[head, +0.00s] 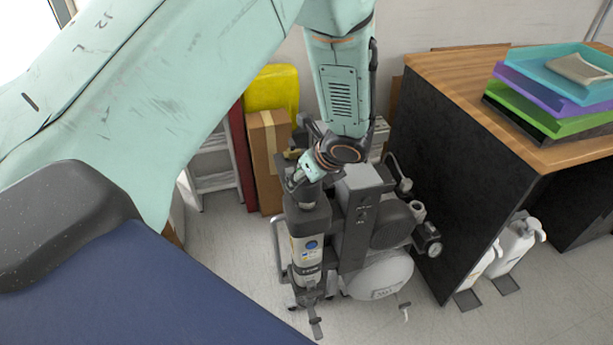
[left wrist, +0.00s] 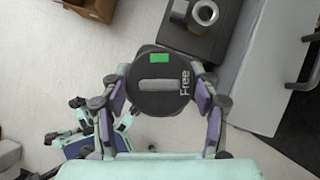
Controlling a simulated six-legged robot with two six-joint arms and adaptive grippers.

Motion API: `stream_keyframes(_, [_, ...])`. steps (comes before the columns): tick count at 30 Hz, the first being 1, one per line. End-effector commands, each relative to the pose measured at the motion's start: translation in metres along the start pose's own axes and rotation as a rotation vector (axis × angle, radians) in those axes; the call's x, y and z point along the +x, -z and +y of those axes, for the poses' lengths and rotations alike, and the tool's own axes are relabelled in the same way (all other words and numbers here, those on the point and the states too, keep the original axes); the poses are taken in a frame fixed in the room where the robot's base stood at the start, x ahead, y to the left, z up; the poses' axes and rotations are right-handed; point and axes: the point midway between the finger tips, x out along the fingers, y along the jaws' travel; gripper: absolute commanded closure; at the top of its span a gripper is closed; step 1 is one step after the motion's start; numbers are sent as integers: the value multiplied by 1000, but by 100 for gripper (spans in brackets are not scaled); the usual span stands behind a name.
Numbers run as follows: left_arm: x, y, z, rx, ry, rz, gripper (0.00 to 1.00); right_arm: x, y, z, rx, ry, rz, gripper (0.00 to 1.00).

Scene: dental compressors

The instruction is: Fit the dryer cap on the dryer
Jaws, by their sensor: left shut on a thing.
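The dryer (head: 307,248) is the upright grey cylinder with a pale label, at the front left of the compressor in the head view. My left gripper (head: 306,180) is right above its top end. In the left wrist view my left gripper (left wrist: 160,86) is shut on the dryer cap (left wrist: 158,98), a round black disc with a raised grey bar, the word "Free" and a green mark. The cap (head: 309,194) shows as a dark piece over the dryer's top. I cannot tell whether it touches or is seated. The cap hides the dryer in the wrist view. My right gripper is not in view.
The compressor (head: 383,272) stands right beside the dryer. A black cabinet with a wooden top (head: 450,140) is close on the right, with stacked trays (head: 555,90). A cardboard box (head: 268,160) and yellow container (head: 272,90) stand behind.

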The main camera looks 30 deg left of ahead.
Motion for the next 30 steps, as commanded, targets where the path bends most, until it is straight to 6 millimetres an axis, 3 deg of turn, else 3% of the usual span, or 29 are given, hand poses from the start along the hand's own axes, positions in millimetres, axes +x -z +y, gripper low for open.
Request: stream_keyframes(30, [23, 15, 0, 0, 0, 0, 74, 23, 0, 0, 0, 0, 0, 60])
